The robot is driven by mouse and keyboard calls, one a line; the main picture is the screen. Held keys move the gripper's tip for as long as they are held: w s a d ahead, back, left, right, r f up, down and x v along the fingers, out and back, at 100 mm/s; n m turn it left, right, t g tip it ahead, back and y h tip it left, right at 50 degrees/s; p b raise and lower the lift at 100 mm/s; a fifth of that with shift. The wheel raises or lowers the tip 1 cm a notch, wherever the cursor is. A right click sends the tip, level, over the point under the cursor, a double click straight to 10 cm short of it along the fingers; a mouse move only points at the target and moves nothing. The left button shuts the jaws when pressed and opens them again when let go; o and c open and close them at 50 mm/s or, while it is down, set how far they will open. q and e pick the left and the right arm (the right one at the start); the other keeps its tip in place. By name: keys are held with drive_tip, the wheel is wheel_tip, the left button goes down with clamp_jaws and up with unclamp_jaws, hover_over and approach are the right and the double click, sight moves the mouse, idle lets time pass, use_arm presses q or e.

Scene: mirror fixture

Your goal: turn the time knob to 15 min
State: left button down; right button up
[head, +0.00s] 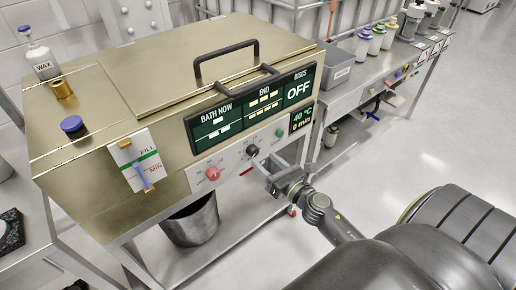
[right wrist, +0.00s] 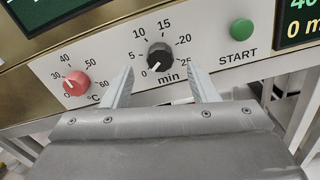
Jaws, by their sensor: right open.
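The time knob (right wrist: 159,57) is black and round, on the light front panel of a brass-coloured bath unit (head: 75,165). It also shows in the head view (head: 253,150). Its scale runs from 0 to 25 min, and its white mark points down-left towards 0. The small display (head: 301,120) reads 40 °C and 0 min. My right gripper (right wrist: 160,71) is open and empty, its fingers spread below and to either side of the knob. In the head view, my right gripper (head: 267,168) is in front of the panel. Contact with the knob cannot be told. My left gripper is out of view.
A red temperature knob (right wrist: 77,83) is left of the time knob, and a green START button (right wrist: 241,34) is right of it. A black lid handle (head: 226,52) stands on top. A grey bin (head: 192,222) is below.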

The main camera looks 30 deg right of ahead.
sight(256, 153)
drive_tip(key=shift+w+a+p, duration=0.2)
drive_tip(key=shift+w+p, duration=0.15)
drive_tip(key=shift+w, duration=2)
drive_tip(key=c, duration=1)
